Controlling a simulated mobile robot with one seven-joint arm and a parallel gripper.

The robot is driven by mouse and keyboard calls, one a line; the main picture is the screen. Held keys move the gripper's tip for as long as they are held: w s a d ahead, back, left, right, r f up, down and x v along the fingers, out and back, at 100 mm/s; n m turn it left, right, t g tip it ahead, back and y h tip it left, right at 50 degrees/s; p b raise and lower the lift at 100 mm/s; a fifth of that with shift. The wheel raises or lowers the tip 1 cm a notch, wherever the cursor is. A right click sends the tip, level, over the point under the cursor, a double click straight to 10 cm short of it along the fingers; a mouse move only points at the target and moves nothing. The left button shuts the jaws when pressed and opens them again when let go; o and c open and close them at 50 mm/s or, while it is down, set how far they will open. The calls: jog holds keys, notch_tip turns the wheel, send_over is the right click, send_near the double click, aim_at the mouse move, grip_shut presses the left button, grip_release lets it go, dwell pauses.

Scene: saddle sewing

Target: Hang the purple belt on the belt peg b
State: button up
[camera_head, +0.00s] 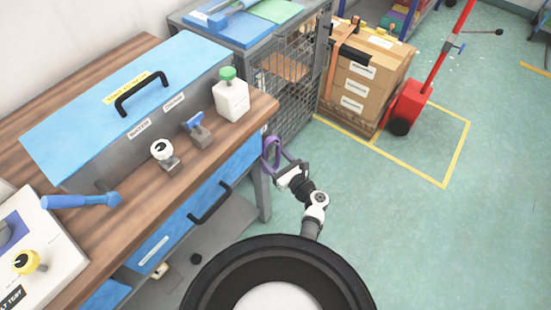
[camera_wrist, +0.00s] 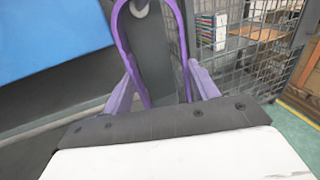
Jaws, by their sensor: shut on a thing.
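The purple belt (camera_head: 266,155) is a closed loop. It stands up from my gripper (camera_head: 279,168), beside the right end of the wooden workbench. In the wrist view, the belt (camera_wrist: 178,28) rises between the two fingertips of my gripper (camera_wrist: 160,88), which is shut on its lower part. A pale round knob, perhaps a peg (camera_wrist: 140,9), shows on a grey upright inside the loop's outline. I cannot tell whether the belt is around the knob or only in front of it. No label marks it as peg b.
The wooden workbench (camera_head: 95,68) with blue drawers (camera_head: 188,222) lies left of my gripper. A wire-mesh cage (camera_head: 290,92) stands just beyond. A cardboard box (camera_head: 362,82) and a red hand truck (camera_head: 410,105) stand farther back. Green floor on the right is free.

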jog(key=o, duration=1.4)
jog(key=shift+s+d, duration=0.1)
jog(key=shift+d, duration=0.05)
jog(key=s+d+p, duration=0.1)
jog(key=s+d, duration=0.8)
jog(key=d, duration=0.3)
jog(key=shift+d+p, duration=0.35)
jog(key=shift+p, duration=0.05)
dwell(3.8)
jog(key=shift+s, duration=0.1)
dwell(0.5)
